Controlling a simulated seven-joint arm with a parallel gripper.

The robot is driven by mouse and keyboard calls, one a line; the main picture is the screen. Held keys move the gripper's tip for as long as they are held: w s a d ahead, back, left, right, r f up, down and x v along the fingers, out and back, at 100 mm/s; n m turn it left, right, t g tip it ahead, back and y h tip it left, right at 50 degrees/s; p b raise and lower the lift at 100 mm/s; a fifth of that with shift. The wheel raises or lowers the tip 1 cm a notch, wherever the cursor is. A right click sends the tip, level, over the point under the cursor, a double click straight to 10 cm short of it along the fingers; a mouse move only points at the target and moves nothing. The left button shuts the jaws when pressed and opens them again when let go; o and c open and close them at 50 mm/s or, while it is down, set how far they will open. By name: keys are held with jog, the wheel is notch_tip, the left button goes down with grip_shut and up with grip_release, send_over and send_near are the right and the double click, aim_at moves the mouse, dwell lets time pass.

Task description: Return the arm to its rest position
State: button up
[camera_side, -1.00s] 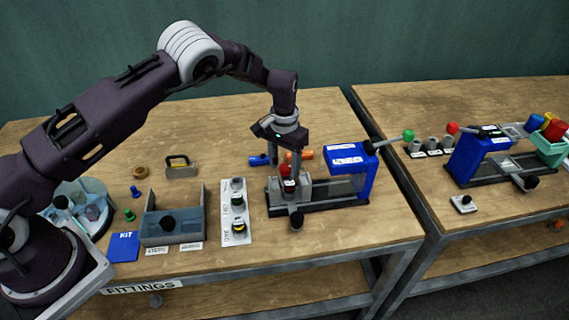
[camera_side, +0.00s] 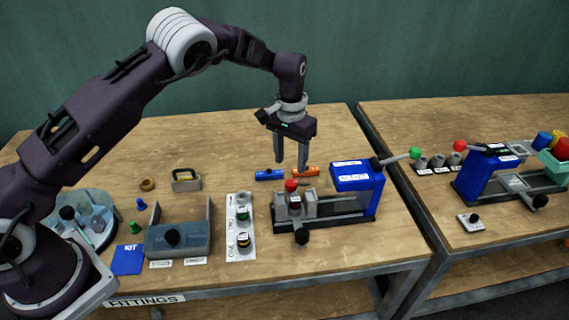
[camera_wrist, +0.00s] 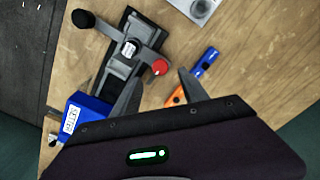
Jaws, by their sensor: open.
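My gripper (camera_side: 291,163) is open and empty, raised above the blue press (camera_side: 352,177) on the near bench. The blue press body (camera_wrist: 88,118) is at lower left there.
A second press (camera_side: 490,170) is on the right bench. Air above the bench is open.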

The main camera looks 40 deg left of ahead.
jog(key=s+a+r+t, duration=0.1)
jog(key=s+r, duration=0.3)
jog(key=r, duration=0.3)
jog(key=s+a+r+h, duration=0.1)
jog(key=s+r, duration=0.3)
jog(key=r, duration=0.3)
jog(key=s+r+t, duration=0.1)
jog(key=s+r, duration=0.3)
jog(key=r, duration=0.3)
jog(key=s+r+t, duration=0.2)
jog(key=s+r, duration=0.3)
jog(key=s, duration=0.7)
jog(key=s+a+f+t+y, duration=0.1)
jog(key=s+a+f, duration=0.1)
jog(key=s, duration=1.1)
jog(key=shift+s+f+t, duration=0.25)
jog(key=shift+f+t, duration=0.05)
jog(key=shift+f, duration=0.2)
